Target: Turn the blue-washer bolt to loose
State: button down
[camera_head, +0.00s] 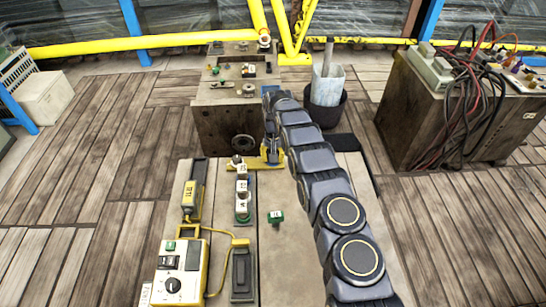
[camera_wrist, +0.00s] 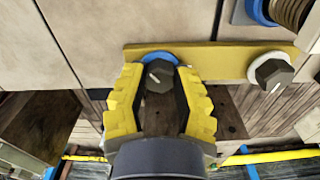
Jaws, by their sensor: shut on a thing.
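The blue-washer bolt (camera_wrist: 159,76) has a dark hex head with a pale mark on top. Its blue washer (camera_wrist: 155,57) shows behind the head, on a yellow bar (camera_wrist: 215,60). My gripper (camera_wrist: 159,88) has its yellow fingers on either side of this bolt head and is shut on it. A second dark hex bolt (camera_wrist: 272,73) with a white washer (camera_wrist: 287,67) sits at the bar's right end, apart from my fingers. In the head view my gripper (camera_head: 271,157) is low over the yellow bar (camera_head: 245,162) at the table's far edge; the gripped bolt is hidden there.
On the table (camera_head: 315,250) stand a rack of labelled blocks (camera_head: 242,195), a green block (camera_head: 276,216), a yellow-black tool (camera_head: 194,188) and a cabled control box (camera_head: 182,265). A wooden block bench (camera_head: 225,125) stands behind. A bin (camera_head: 326,105) is to its right.

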jog(key=n, duration=0.3)
jog(key=shift+s+f+n, duration=0.1)
jog(key=shift+f+n, duration=0.1)
jog(key=shift+n, duration=0.1)
jog(key=n, duration=0.3)
jog(key=shift+n, duration=0.3)
jog(key=n, duration=0.6)
jog(key=shift+n, duration=0.3)
jog(key=n, duration=1)
jog(key=shift+n, duration=1.9)
